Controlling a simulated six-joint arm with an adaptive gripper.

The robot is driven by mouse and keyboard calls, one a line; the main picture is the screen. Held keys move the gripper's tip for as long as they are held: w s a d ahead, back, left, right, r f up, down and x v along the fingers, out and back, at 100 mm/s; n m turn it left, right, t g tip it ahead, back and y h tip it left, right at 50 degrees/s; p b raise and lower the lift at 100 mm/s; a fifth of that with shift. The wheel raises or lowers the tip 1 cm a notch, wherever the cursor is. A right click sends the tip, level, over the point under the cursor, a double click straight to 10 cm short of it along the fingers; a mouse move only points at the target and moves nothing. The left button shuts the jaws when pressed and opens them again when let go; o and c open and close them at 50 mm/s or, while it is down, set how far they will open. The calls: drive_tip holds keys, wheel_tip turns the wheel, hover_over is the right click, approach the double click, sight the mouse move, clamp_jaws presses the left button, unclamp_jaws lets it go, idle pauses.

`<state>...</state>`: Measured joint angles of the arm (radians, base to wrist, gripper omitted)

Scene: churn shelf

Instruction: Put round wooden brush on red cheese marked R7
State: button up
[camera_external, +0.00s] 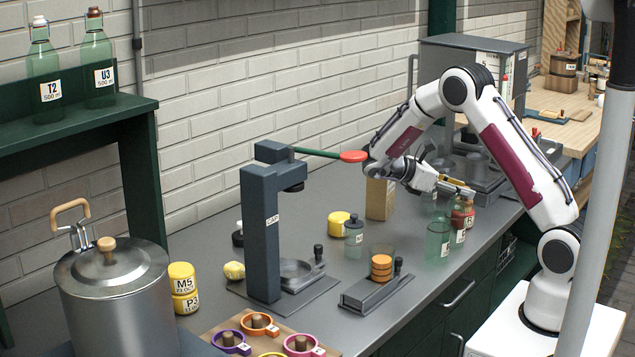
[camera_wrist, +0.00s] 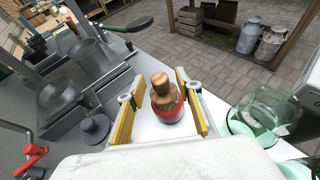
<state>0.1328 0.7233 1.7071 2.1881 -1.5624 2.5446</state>
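My gripper (camera_external: 457,188) is over the right part of the grey counter, above a small group of glass and red items. In the wrist view my gripper (camera_wrist: 162,108) is open, its yellow fingers on either side of a stepped round wooden piece (camera_wrist: 161,88). That piece stands above a red round item (camera_wrist: 168,114); I cannot tell whether it is the brush or a stopper. In the external view red labelled items (camera_external: 459,218) stand below the fingers. Their labels are too small to read surely, so I cannot pick out R7.
A green glass jar (camera_external: 438,240) stands close beside the red items; it also shows in the wrist view (camera_wrist: 258,115). A grey press (camera_external: 262,230), orange discs in a holder (camera_external: 381,268), yellow cheeses (camera_external: 183,287) and a metal churn (camera_external: 115,290) stand farther left.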

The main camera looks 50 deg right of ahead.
drive_tip(key=v, duration=1.1)
drive_tip(key=shift+w+a, duration=0.2)
drive_tip(key=shift+a, duration=0.1)
